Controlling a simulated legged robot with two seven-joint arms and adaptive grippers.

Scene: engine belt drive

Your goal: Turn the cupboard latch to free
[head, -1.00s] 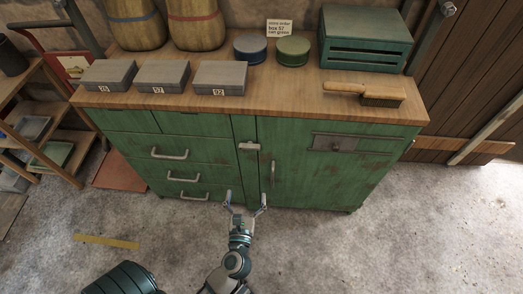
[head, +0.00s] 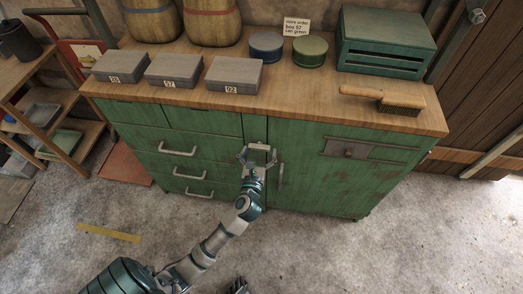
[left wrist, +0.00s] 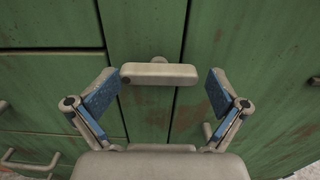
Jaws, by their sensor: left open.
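The cupboard latch (head: 260,147) is a pale grey bar on the front of the green cupboard (head: 330,185), near the top of the seam beside the door. In the left wrist view, the latch (left wrist: 160,74) lies level across a seam, with a round pivot behind its upper edge. My left gripper (head: 257,156) is open at the latch. The wrist view shows its blue-padded fingers (left wrist: 163,79) at either end of the bar, with a gap on each side. A dark shape at the bottom edge of the head view may be part of my right gripper (head: 238,287).
A vertical door handle (head: 281,177) is just right of the latch, and drawer handles (head: 178,150) are to the left. Grey boxes (head: 234,75), cans (head: 310,51), a brush (head: 385,98) and a green crate (head: 385,45) stand on the worktop. Floor in front is mostly clear.

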